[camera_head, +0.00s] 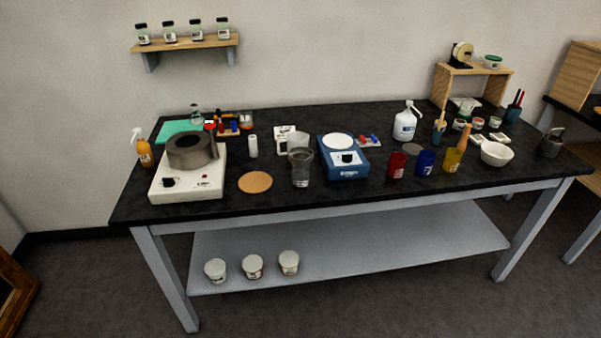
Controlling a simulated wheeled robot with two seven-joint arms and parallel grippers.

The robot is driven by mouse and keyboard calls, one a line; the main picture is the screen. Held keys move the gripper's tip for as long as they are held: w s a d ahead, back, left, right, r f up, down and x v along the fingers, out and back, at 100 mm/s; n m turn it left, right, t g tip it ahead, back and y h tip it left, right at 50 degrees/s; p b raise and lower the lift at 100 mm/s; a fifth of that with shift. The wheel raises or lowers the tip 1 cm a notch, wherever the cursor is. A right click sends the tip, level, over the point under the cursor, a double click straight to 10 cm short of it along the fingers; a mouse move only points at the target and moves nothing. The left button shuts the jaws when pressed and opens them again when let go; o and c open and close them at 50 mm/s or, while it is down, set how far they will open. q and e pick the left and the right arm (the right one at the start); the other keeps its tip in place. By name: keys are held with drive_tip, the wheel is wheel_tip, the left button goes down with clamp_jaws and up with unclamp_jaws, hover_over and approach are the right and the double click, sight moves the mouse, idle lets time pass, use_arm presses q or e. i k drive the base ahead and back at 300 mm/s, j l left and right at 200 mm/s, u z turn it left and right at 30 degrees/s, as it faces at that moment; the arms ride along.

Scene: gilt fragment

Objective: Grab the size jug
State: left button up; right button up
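No label for the size jug is readable. A clear jug-like vessel (301,168) stands upright near the front of the black table, between a round cork-coloured mat and a blue device. A grey metal pot with a side handle (192,150) sits on a white hotplate (188,184) at the left. I cannot tell for certain which of these is the size jug. Neither of my grippers is in view.
The black-topped table (230,208) is crowded. The round mat (255,182) and blue device (344,168) flank the clear vessel. Red (397,164), blue (425,162) and yellow (452,160) cups and a white bowl (496,154) stand right. The lower shelf (400,243) is mostly bare.

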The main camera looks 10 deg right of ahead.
sight(294, 139)
drive_tip(key=i+j, duration=0.2)
drive_tip(key=j, duration=0.15)
drive_tip(key=i+j, duration=0.15)
drive_tip(key=j, duration=0.2)
drive_tip(key=i+j, duration=0.2)
drive_tip(key=j, duration=0.15)
drive_tip(key=z, duration=0.05)
